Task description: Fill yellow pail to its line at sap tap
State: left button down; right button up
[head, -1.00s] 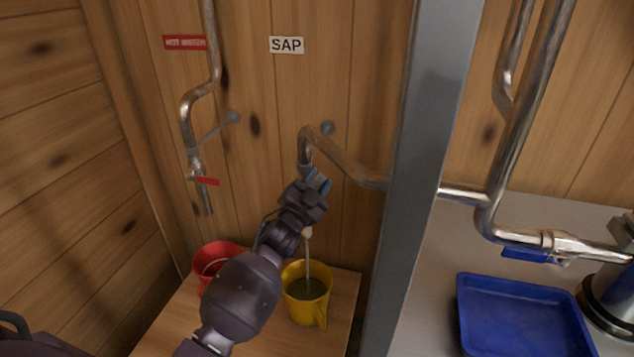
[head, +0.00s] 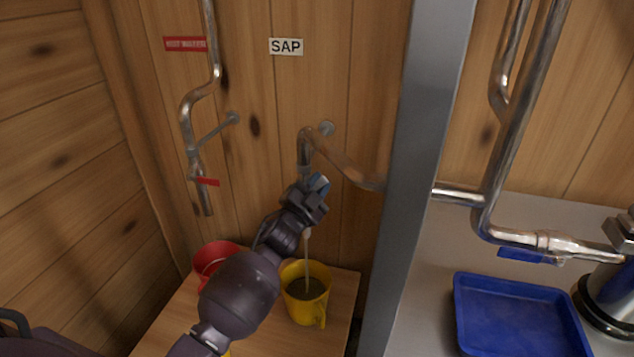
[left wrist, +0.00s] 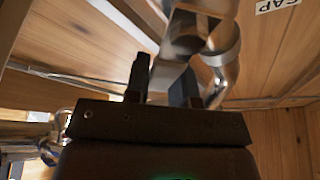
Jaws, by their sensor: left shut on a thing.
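The yellow pail (head: 308,312) stands upright on a wooden shelf under the sap tap (head: 305,150), below the SAP sign (head: 286,46). A thin pale stream runs down into the pail, which holds dark liquid below its rim. I cannot make out a fill line. In the left wrist view the fingers (left wrist: 165,85) are up against the metal pipe (left wrist: 200,40). My right gripper is not in view.
A red pail (head: 212,252) stands left of the yellow one, partly behind my left arm. A second pipe with a red handle (head: 207,181) hangs above it. A grey post (head: 420,180) stands to the right, and beyond it a blue tray (head: 515,315) lies on a counter.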

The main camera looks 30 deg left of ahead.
pick_arm(q)
jog(key=shift+w+d+f+m+h+p, duration=0.15)
jog(key=shift+d+m+h+p, duration=0.2)
jog(key=shift+m, duration=0.55)
jog(key=shift+d+f+m+g+h+p, duration=0.15)
jog(key=shift+f+m+g+h+p, duration=0.1)
jog(key=shift+m, duration=0.3)
jog(key=shift+d+f+m+g+h+p, duration=0.15)
jog(key=shift+m+g+p, duration=0.1)
jog(key=shift+m, duration=0.3)
jog(key=f+m+p, duration=0.1)
jog(key=m, duration=0.1)
jog(key=f+m+g+p, duration=0.1)
jog(key=m, duration=0.1)
jog(key=f+m+g, duration=0.1)
jog(key=f+m, duration=0.1)
jog(key=shift+w+d+h+p, duration=0.1)
jog(key=shift+d+h+p, duration=0.25)
jog(key=shift+d+p, duration=0.05)
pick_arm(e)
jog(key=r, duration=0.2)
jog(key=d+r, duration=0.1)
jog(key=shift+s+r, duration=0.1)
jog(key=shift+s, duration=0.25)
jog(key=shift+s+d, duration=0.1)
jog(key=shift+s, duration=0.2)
pick_arm(q)
jog(key=c, duration=1.2)
grip_release()
jog(key=shift+c, duration=0.2)
